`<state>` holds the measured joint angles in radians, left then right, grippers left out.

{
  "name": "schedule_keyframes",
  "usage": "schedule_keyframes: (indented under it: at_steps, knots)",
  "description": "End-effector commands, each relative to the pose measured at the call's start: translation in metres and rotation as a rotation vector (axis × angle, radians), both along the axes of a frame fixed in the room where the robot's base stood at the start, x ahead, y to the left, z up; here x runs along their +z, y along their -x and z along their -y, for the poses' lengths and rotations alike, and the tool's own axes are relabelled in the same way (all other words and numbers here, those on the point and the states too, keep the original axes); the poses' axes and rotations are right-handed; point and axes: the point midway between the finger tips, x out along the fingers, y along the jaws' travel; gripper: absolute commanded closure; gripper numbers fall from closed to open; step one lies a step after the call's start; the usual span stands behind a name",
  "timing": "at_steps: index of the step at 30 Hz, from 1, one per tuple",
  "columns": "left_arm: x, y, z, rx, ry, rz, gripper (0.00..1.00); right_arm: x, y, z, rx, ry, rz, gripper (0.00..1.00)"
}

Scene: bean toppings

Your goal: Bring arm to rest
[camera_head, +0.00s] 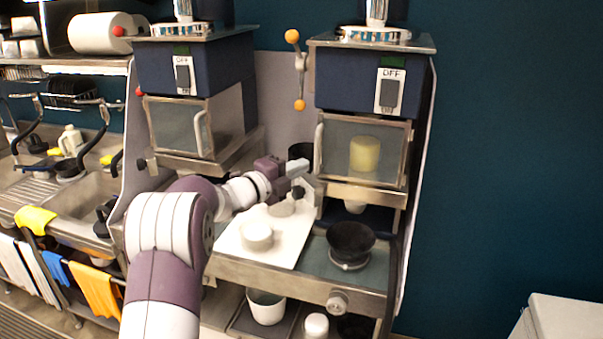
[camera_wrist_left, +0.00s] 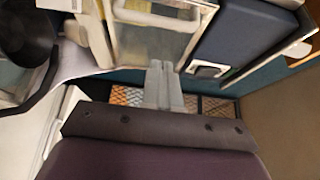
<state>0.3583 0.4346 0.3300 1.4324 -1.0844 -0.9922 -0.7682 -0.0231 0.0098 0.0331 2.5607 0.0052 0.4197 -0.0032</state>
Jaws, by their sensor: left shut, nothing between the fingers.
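My left arm comes in from the lower left in the head view and reaches toward the right-hand machine. My left gripper (camera_head: 299,168) is shut and empty, in front of the space between the two machines and above the white tray (camera_head: 285,246). In the left wrist view its fingers (camera_wrist_left: 163,68) are together with nothing between them. My right arm and gripper do not show in either view.
The right machine has a glass door (camera_head: 335,148) with a yellow cylinder (camera_head: 365,154) behind it. A black bowl (camera_head: 350,240) stands on the shelf below. A sink (camera_head: 88,191) lies at the left.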

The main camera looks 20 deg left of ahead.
Motion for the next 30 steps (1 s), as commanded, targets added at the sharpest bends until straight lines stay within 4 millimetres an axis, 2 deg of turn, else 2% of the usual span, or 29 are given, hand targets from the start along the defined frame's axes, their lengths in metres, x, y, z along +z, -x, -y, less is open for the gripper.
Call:
schedule_keyframes:
  at_steps: [1,3,10,18,20,23,24,25,26,27,29,30]
  knots:
    - [-0.007,0.009,-0.006,0.001,0.000,-0.001,1.00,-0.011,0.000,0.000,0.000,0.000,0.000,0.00]
    - [-0.008,0.021,-0.014,0.002,0.000,-0.002,1.00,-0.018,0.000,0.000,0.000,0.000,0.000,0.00]
    - [-0.005,0.057,-0.036,0.001,-0.001,-0.002,1.00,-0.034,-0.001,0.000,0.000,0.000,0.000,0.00]
    - [-0.002,0.067,-0.042,0.000,0.012,-0.011,1.00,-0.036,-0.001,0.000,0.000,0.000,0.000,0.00]
    - [-0.009,0.062,-0.054,0.062,0.049,-0.063,1.00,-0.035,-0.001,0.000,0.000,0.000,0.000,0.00]
    - [-0.051,0.059,-0.099,0.339,0.255,-0.257,1.00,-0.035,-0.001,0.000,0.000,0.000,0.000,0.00]
    - [-0.078,0.070,-0.118,0.507,0.394,-0.375,1.00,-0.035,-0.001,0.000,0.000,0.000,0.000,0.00]
    - [-0.103,0.084,-0.125,0.642,0.512,-0.481,1.00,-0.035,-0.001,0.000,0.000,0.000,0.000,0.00]
    - [-0.128,0.103,-0.125,0.769,0.624,-0.585,1.00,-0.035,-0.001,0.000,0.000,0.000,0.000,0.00]
    - [-0.158,0.131,-0.116,0.917,0.751,-0.717,1.00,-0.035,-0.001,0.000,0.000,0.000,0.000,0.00]
    - [-0.194,0.177,-0.093,1.103,0.898,-0.896,1.00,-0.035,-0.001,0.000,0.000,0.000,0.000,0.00]
    - [-0.212,0.208,-0.073,1.206,0.968,-1.004,1.00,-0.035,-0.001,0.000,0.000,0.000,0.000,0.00]
